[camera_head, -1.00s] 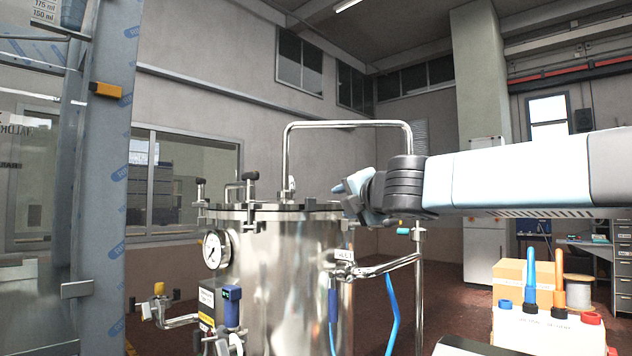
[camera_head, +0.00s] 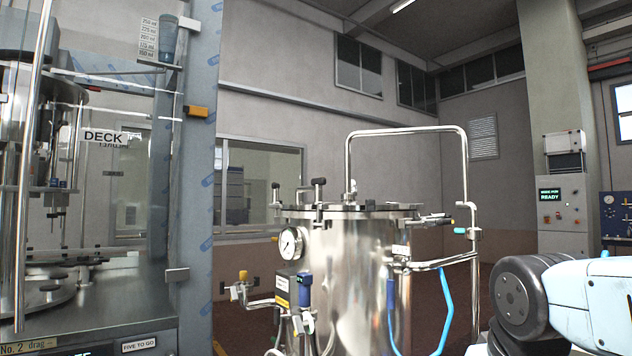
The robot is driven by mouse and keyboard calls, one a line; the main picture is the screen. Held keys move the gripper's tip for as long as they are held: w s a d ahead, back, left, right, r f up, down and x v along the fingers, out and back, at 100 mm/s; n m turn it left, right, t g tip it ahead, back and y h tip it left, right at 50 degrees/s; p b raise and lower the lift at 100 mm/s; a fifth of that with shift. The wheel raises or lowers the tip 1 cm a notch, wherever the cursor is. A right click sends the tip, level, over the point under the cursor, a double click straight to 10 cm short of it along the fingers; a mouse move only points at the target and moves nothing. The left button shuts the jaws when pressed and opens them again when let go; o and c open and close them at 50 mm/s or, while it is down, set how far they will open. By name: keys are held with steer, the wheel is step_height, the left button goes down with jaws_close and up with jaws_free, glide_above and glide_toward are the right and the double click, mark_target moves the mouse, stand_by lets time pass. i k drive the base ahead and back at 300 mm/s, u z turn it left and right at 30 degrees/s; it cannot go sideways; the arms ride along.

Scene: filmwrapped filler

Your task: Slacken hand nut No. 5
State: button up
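A shiny steel pressure vessel (camera_head: 345,265) stands in the middle, with a flanged lid (camera_head: 350,211) held by hand nuts around its rim. Dark-topped hand nuts stand upright at the lid's left (camera_head: 276,190) and front left (camera_head: 318,187). At the lid's right edge a bolt with its fitting (camera_head: 437,219) points outward, roughly level. I cannot read any number on the nuts, so I cannot tell which is No. 5. My arm shows only as a dark joint and pale blue link at the lower right, apart from the vessel. My gripper is out of view.
A tall steel handle frame (camera_head: 405,130) rises behind the vessel. A pressure gauge (camera_head: 291,242), valves and a blue hose (camera_head: 446,310) stick out from its sides. A glazed filling machine (camera_head: 190,150) stands at left. A control cabinet (camera_head: 563,195) stands at the back right.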

mark_target(318, 183)
steer(key=k, duration=1.1)
steer(key=u, duration=0.95)
steer(key=i, duration=1.8)
steer(key=z, duration=0.5)
